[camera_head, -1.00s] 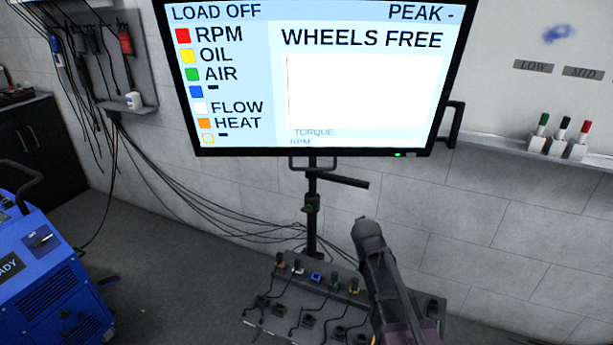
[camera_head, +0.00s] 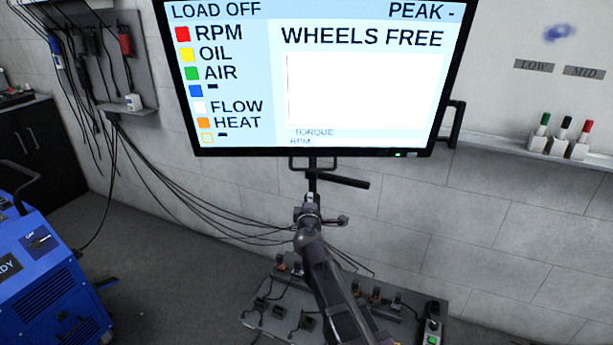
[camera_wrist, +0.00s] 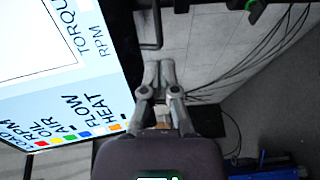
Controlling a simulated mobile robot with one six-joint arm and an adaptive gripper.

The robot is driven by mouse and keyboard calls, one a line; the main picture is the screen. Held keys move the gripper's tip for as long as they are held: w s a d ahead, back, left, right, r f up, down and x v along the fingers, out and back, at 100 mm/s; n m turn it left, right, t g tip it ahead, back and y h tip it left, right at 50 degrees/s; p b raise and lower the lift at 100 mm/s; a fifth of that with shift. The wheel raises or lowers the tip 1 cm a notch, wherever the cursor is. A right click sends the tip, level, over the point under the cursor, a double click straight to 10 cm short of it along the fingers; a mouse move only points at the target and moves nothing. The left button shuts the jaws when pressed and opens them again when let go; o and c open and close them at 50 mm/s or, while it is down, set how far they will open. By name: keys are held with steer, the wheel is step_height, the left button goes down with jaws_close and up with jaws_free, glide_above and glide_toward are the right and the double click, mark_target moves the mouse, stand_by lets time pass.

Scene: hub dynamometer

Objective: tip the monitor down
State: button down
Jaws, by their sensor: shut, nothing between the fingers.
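The monitor (camera_head: 365,90) is a large black-framed screen reading "WHEELS FREE", at the top centre of the head view. The left of the wrist view shows it sideways (camera_wrist: 50,75). A dark loop handle (camera_head: 312,163) hangs under its lower edge, and another handle (camera_head: 453,125) is on its right side. My gripper (camera_head: 310,203) is below the lower edge, in front of the stand, and hides part of the pole. In the wrist view my gripper (camera_wrist: 159,68) has its fingers together and empty, apart from the screen. I cannot tell whether it touches the stand.
A black lever (camera_head: 345,181) sticks out right from the stand just above my gripper. A grey box with cables and plugs (camera_head: 270,310) lies below. A blue machine (camera_head: 45,275) stands at left. Cables hang along the wall. A ledge (camera_head: 505,145) with markers is at right.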

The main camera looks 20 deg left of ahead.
mark_target(306, 169)
steer(key=shift+s+a+r+n, duration=0.15)
steer(key=shift+s+a+n, duration=0.05)
steer(key=shift+a+n, duration=0.25)
steer(key=shift+w, duration=0.1)
steer(key=x, duration=1.4)
steer(key=shift+a, duration=0.1)
steer(key=x, duration=0.3)
steer(key=shift+a+r, duration=0.1)
steer(key=shift+r, duration=0.15)
steer(key=shift+w, duration=0.15)
